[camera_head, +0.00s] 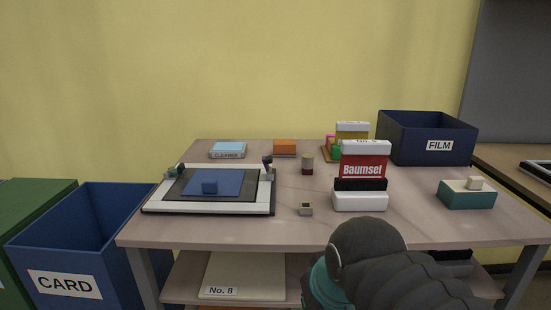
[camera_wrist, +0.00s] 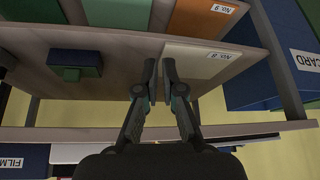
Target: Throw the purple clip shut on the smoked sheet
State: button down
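The purple clip (camera_head: 267,162) stands at the back right corner of the lightbox (camera_head: 162,208) in the head view. It looks raised, but its exact angle is too small to tell. A teal clip (camera_head: 175,171) is at the lightbox's back left. My gripper (camera_wrist: 160,78) shows in the wrist view with a narrow gap between its fingertips and nothing between them. It is away from the clip, facing the lower shelf.
A stack with a red Baumsel box (camera_head: 363,167) stands right of the lightbox. A small grey-green piece (camera_head: 305,209) lies between them. The FILM bin (camera_head: 440,146) is back right, the CARD bin (camera_head: 65,285) left. The No. 8 board (camera_wrist: 197,62) lies on the lower shelf.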

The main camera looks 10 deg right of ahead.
jog(key=w+d+r+m+y+b, duration=0.1)
jog(key=w+d+r+y+b, duration=0.2)
jog(key=w+r, duration=0.9)
jog(key=w+d+r+m+b, duration=0.15)
jog(key=w+d+r, duration=0.45)
jog(key=w+r, duration=0.65)
jog(key=shift+n+g+y, duration=0.3)
jog(key=shift+n, duration=0.05)
jog(key=b+x, duration=0.1)
jog(key=x, duration=0.3)
jog(key=a+b+x, duration=0.1)
jog(key=b+x, duration=0.1)
jog(key=x, duration=0.1)
jog(key=a+b+x, duration=0.1)
jog(key=x, duration=0.3)
jog(key=shift+a+b, duration=0.2)
jog(key=shift+b, duration=0.1)
jog(key=shift+w+a+f, duration=0.1)
jog(key=shift+w+a, duration=0.1)
jog(key=shift+a, duration=0.3)
jog(key=shift+r+p, duration=0.2)
jog(key=shift+p, duration=0.1)
